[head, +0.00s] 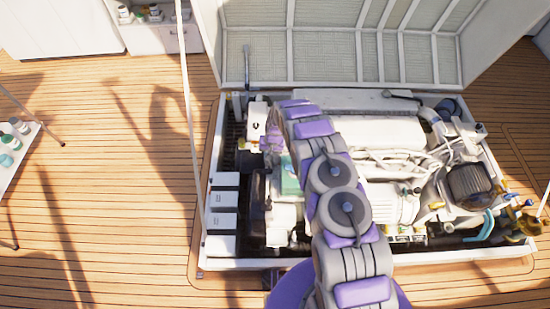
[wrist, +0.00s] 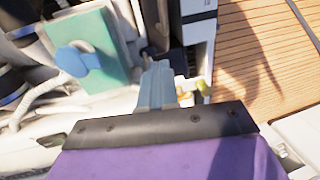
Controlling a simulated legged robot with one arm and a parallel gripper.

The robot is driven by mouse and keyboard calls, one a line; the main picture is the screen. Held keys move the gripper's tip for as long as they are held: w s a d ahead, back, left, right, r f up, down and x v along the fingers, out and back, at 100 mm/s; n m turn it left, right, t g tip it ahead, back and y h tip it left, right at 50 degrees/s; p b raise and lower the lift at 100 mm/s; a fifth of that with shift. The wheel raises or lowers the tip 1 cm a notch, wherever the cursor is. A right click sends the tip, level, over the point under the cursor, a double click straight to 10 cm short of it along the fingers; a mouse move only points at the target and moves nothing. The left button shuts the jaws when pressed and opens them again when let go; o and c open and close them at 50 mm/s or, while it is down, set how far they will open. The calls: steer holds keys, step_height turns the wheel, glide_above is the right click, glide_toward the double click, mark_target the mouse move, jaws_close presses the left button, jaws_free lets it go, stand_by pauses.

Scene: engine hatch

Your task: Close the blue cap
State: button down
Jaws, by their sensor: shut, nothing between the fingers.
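A blue cap-like piece (wrist: 78,60) with a flat tab shows in the upper left of the wrist view, against a teal box (wrist: 108,28). I cannot tell how far it is open or shut. The teal box also shows in the head view (head: 289,180), partly behind my arm; the blue piece is not clear there. My gripper (wrist: 158,72) is shut and empty, its grey-blue fingers to the right of the blue piece and apart from it in the picture. In the head view my gripper (head: 270,143) hangs over the left part of the engine.
The engine sits in a white-rimmed hatch (head: 213,155) with its lid (head: 340,45) raised behind. White boxes (head: 222,203) line the left side. A thin pole (head: 190,110) stands at the left edge. Pipes and hoses crowd the right. Wooden deck (head: 100,200) lies open to the left.

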steer(key=n+y+b, duration=0.3)
steer(key=n+b, duration=0.1)
steer(key=n, duration=1.4)
glide_toward(287, 167)
steer(key=b+x, duration=0.2)
steer(key=x, duration=0.5)
steer(key=shift+b, duration=0.4)
steer(key=shift+a, duration=0.1)
